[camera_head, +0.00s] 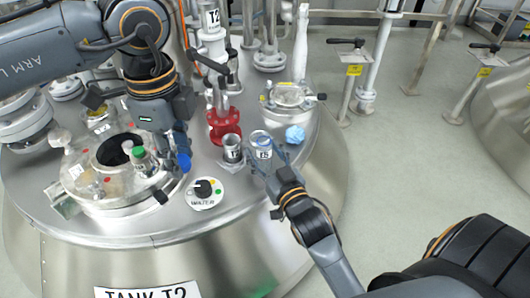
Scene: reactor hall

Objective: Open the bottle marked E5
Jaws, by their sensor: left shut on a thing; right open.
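The bottle marked E5 (263,154) stands on the metal tank top, with its label facing me. Its top looks pale and bluish, and I cannot tell whether a cap is on it. My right gripper (264,167) is open, with its fingers low and close around the near side of the bottle. My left gripper (183,152) is to the left of the bottle, pointing down, shut on a small blue thing (184,162) that looks like a cap.
A steel cup (232,149) stands just left of the bottle, with a red flange (223,127) behind. A crumpled blue cloth (295,134) lies to the right. A green-capped bottle (141,160) stands by the open hatch (114,152).

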